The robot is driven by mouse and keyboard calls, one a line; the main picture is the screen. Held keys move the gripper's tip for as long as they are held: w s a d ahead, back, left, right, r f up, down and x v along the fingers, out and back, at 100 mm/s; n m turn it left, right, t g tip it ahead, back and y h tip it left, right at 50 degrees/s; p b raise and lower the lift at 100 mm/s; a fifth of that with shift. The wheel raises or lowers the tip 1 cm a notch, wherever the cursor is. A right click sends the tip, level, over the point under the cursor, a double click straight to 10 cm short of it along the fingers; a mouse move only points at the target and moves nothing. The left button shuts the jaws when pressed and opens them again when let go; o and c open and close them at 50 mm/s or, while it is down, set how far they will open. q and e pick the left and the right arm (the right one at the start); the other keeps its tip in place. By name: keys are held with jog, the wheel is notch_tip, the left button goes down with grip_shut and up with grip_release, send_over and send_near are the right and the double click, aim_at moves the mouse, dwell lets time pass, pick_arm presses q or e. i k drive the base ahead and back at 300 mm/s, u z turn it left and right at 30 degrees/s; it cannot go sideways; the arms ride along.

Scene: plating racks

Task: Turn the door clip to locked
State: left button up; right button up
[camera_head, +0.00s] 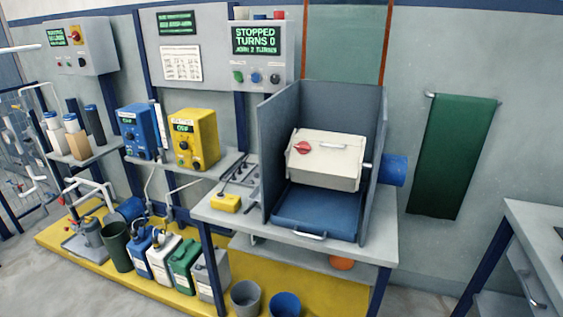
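A small red clip (301,147) sits at the left of the upper face of a cream box (325,172), beside a pale bar handle (333,146). I take the red piece to be the door clip; it is too small to tell whether it is turned to locked. The box hangs inside a grey open-fronted housing (278,135) on a bench, above a blue panel (315,212) with a handle at its front edge. Neither of my grippers is in view.
The grey bench (225,217) holds a yellow box (226,202) and small tools left of the housing. A screen (256,40) above reads "STOPPED TURNS 0". Jugs and buckets stand on the yellow floor strip. Another table (535,220) is at right, with clear floor between.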

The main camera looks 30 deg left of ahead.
aim_at(303, 147)
jog(key=u, duration=0.1)
jog(key=k, duration=0.45)
jog(key=z, duration=0.85)
jog(key=i, duration=1)
jog(key=u, duration=0.5)
jog(key=i, duration=0.65)
jog(key=u, duration=0.65)
